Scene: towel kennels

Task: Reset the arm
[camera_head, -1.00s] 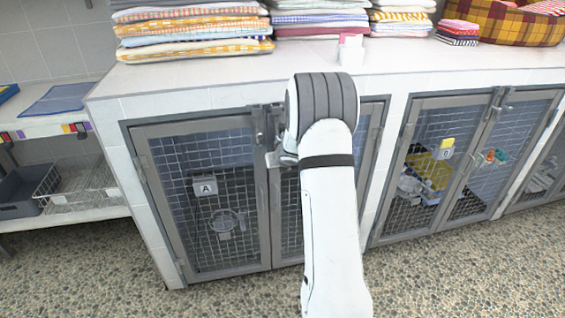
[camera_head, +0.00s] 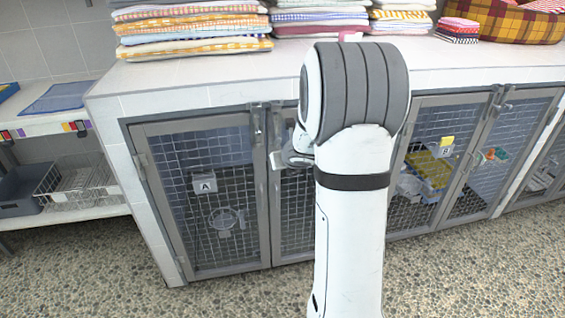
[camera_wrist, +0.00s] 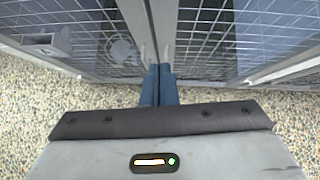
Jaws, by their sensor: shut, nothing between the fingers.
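My arm (camera_head: 352,220) stands upright in the middle of the head view, with its large grey-banded joint in front of the counter. In the wrist view my gripper (camera_wrist: 158,70) is shut, its two blue fingers side by side and nothing between them. The fingertips point at the meeting frames of the kennel doors. The gap to the frames is hard to judge. In the head view the fingers are hidden behind my arm. The kennel door with label A (camera_head: 204,184) looks closed.
Folded towel stacks (camera_head: 192,30) and a plaid basket (camera_head: 510,18) stand on the tiled counter (camera_head: 200,72). Kennel B (camera_head: 445,146) is to the right, with yellow cloth inside. A side shelf with a wire basket (camera_head: 80,180) is at the left. The pebbled floor in front is clear.

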